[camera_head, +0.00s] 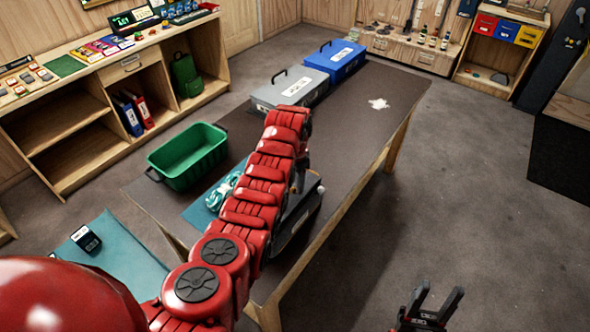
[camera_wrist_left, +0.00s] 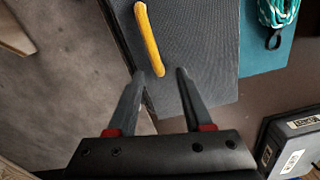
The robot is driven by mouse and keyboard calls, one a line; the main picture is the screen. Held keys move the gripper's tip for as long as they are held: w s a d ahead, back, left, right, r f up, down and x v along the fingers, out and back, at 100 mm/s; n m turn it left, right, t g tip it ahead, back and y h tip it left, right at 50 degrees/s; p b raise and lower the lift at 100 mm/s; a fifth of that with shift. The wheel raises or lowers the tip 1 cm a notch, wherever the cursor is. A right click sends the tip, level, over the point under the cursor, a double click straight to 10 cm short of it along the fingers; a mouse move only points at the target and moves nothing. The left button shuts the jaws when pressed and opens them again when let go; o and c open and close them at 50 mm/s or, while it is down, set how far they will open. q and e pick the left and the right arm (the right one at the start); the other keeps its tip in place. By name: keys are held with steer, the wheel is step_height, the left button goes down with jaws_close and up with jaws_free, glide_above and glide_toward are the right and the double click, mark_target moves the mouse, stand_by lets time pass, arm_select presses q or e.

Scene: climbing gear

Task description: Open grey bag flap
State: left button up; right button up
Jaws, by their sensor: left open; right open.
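The grey bag (camera_wrist_left: 200,40) lies flat near the table edge in the left wrist view, with a yellow strap or pull (camera_wrist_left: 148,38) on its top. In the head view a dark part of it (camera_head: 298,219) shows beside my red left arm, which hides most of it. My left gripper (camera_wrist_left: 160,74) is open above the bag, with the lower end of the yellow strap between its fingertips in the picture. I cannot tell whether they touch. My right gripper (camera_head: 434,302) is open and empty, over the floor right of the table.
A teal rope (camera_head: 222,190) lies on a teal mat left of the bag. A green crate (camera_head: 188,157), a grey case (camera_head: 289,92) and a blue case (camera_head: 336,58) stand on the table (camera_head: 375,120). A white patch (camera_head: 379,104) lies at the far right. The floor to the right is clear.

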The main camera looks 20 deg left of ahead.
arm_select(q)
steer(key=shift+f, duration=1.15)
jaws_close()
